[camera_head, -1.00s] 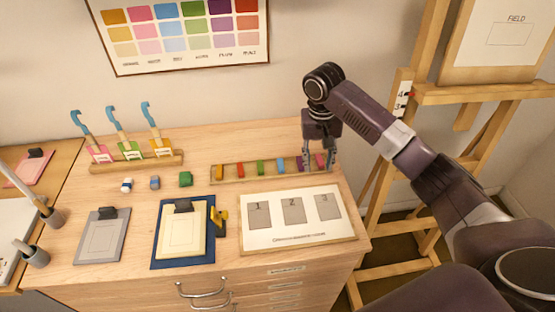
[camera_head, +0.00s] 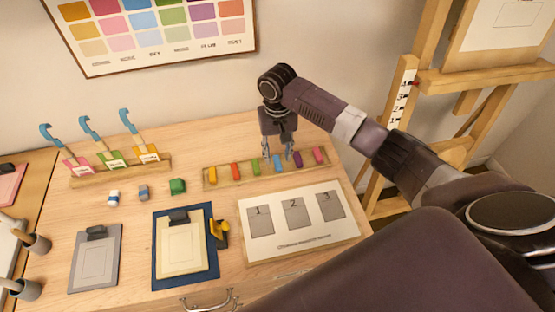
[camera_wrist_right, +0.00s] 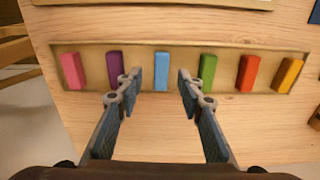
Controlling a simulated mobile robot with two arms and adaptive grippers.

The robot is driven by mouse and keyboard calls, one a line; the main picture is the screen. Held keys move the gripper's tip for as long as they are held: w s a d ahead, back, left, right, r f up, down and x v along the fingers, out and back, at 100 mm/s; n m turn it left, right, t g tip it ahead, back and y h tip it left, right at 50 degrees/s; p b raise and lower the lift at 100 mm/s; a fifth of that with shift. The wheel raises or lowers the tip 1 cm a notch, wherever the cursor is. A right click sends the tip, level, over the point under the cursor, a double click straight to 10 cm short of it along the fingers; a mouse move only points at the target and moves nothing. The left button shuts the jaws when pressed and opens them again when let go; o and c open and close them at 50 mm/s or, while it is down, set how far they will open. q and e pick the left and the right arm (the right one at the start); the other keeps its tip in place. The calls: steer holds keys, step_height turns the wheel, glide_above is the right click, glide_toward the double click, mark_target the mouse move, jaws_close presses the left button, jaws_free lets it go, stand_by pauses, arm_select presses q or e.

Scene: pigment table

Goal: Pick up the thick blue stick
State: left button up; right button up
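The thick blue stick (camera_head: 278,163) lies in a wooden tray (camera_head: 224,174) on the table, between a green stick (camera_head: 256,167) and a purple stick (camera_head: 298,160). My right gripper (camera_head: 282,159) is above the tray at the blue stick, pointing down. In the right wrist view, the blue stick (camera_wrist_right: 162,71) shows between the two fingers of the right gripper (camera_wrist_right: 160,84). The fingers are open and apart, with a gap on either side of the stick in the picture. I cannot tell their exact height above it. My left gripper is not in view.
Red (camera_head: 235,171), yellow (camera_head: 212,175) and pink (camera_head: 318,156) sticks share the tray. A numbered board (camera_head: 245,228) lies in front of it. Small blocks, including a green one (camera_head: 177,186), stand to the left. An easel (camera_head: 480,80) stands at the right.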

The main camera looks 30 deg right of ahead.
steer(key=shift+w+f, duration=0.2)
steer(key=shift+f, duration=0.95)
steer(key=shift+s+r, duration=0.1)
steer(key=c, duration=0.3)
jaws_close()
step_height(320, 180, up, 12)
steer(key=b, duration=0.3)
step_height(320, 180, up, 7)
steer(key=p, duration=0.2)
glide_above(277, 160)
steer(key=shift+r, duration=0.55)
